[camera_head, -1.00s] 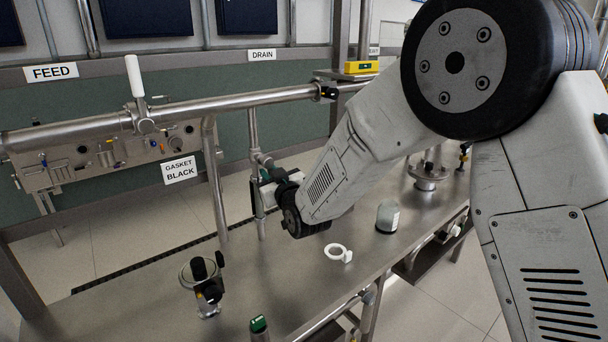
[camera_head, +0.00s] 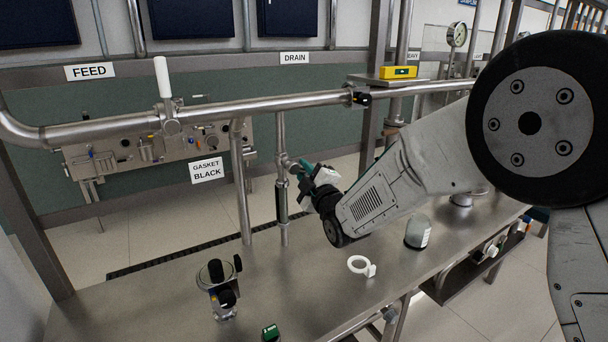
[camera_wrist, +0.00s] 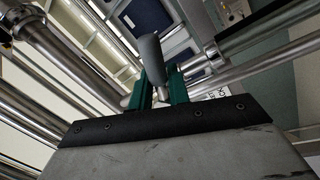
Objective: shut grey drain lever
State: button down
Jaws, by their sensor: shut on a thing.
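The DRAIN sign (camera_head: 295,58) hangs on the back rail above a thin vertical pipe (camera_head: 281,135) with a valve (camera_head: 290,163). My gripper (camera_head: 306,180) is at this valve, just right of the pipe. In the wrist view, the two green fingers of my gripper (camera_wrist: 163,88) are shut on the grey drain lever (camera_wrist: 150,58). The lever sticks out past the fingertips, and its base is partly hidden between them. In the head view the lever is too small and too covered by my gripper to make out.
A thick horizontal pipe (camera_head: 265,108) with a white-handled lever (camera_head: 162,78) runs above. A yellow level (camera_head: 398,72) lies on a shelf.

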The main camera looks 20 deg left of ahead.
jog(key=n, duration=0.3)
jog(key=r+n+g+y, duration=0.1)
jog(key=n, duration=0.1)
jog(key=shift+w+r+n, duration=0.1)
jog(key=shift+r+n, duration=0.1)
jog(key=shift+n, duration=0.5)
jog(key=c, duration=1.4)
grip_release()
jog(key=shift+d, duration=0.1)
jog(key=v, duration=0.7)
jog(key=shift+d, duration=0.3)
jog(key=shift+f, duration=0.1)
